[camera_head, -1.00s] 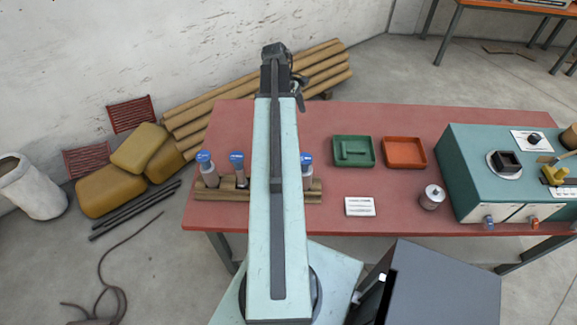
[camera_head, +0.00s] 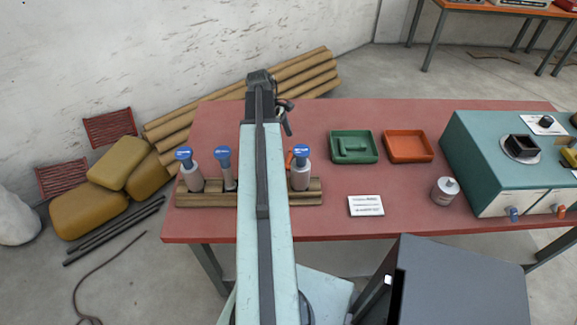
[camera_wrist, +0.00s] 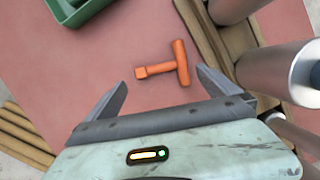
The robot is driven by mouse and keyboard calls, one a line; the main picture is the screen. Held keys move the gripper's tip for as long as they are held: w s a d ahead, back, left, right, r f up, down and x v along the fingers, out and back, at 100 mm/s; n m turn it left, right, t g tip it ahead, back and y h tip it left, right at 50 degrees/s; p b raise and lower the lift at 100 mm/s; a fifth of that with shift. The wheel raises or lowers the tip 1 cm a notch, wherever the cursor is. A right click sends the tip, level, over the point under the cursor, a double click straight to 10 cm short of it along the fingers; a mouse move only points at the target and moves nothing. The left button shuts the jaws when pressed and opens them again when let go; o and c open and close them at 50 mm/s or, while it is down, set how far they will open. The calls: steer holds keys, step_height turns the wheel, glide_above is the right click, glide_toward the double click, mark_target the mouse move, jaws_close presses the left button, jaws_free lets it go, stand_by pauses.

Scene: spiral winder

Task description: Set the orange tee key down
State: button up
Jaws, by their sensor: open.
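The orange tee key (camera_wrist: 165,68) lies flat on the red table top in the wrist view, its crossbar on the right and its stem pointing left. A small orange part of it (camera_head: 289,160) shows in the head view behind a blue-capped cylinder; the rest is hidden there. My gripper (camera_wrist: 163,86) is open, with its two fingers apart. The key lies just beyond and between the fingertips, and no finger visibly touches it. In the head view my gripper (camera_head: 286,118) is partly hidden by my arm.
A wooden rack (camera_head: 205,199) holds several blue-capped grey cylinders (camera_head: 301,172) close beside the key. A green tray (camera_head: 373,152) and an orange tray (camera_head: 429,150) stand to the right.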

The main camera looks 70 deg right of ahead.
mark_target(289, 157)
steer(key=b+x, duration=0.5)
steer(key=x, duration=0.1)
steer(key=shift+f+b, duration=0.3)
steer(key=shift+f, duration=0.1)
steer(key=shift+r, duration=0.15)
steer(key=shift+r+p, duration=0.1)
steer(key=shift+p, duration=0.2)
steer(key=c, duration=1.3)
